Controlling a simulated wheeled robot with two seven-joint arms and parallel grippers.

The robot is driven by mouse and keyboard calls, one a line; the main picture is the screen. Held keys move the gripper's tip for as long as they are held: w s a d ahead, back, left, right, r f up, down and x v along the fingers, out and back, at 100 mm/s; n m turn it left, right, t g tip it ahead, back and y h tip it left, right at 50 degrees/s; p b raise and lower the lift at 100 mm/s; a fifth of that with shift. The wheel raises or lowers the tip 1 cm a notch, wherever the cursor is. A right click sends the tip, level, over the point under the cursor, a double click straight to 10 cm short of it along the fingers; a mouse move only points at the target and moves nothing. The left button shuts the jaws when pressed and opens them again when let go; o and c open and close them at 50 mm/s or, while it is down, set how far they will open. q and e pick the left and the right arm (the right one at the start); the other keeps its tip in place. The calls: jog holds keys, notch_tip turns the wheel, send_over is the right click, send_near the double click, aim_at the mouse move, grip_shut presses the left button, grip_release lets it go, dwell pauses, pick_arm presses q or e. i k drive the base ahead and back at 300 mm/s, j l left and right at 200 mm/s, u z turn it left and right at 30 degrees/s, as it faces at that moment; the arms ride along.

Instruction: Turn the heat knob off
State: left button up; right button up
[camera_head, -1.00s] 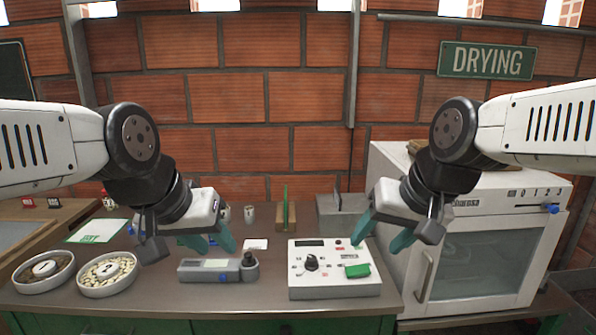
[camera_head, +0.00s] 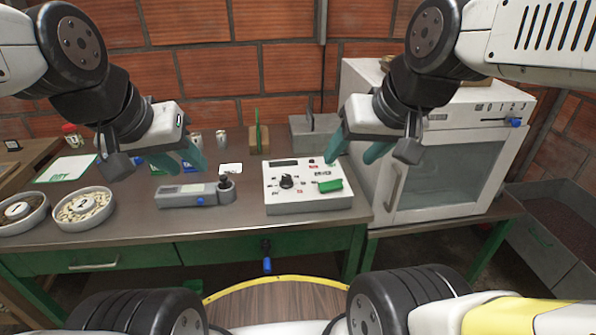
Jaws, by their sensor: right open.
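A white control box (camera_head: 309,203) sits on the workbench, with a black dial (camera_head: 287,181) and a green rocker-like part (camera_head: 329,185) on its top panel. A white drying oven (camera_head: 440,165) stands to the right, with small controls and a blue knob (camera_head: 515,122) along its upper front. I cannot read which of these is labelled heat. My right gripper (camera_head: 355,148) is open and empty, above and behind the box's right side, left of the oven. My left gripper (camera_head: 182,159) looks open and empty over the back left of the bench, away from both.
A grey device (camera_head: 190,195) lies on the bench left of the box. Two round dishes (camera_head: 84,209) stand at the left. A blue-tipped lever or knob (camera_head: 267,265) hangs below the bench front. A round wooden top with a yellow rim (camera_head: 275,305) is close in front of me.

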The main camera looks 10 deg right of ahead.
aim_at(286, 181)
jog(key=i+l, duration=0.2)
jog(key=l, duration=0.15)
jog(key=i+l+u, duration=0.1)
jog(key=i+l, duration=0.25)
jog(key=l, duration=0.3)
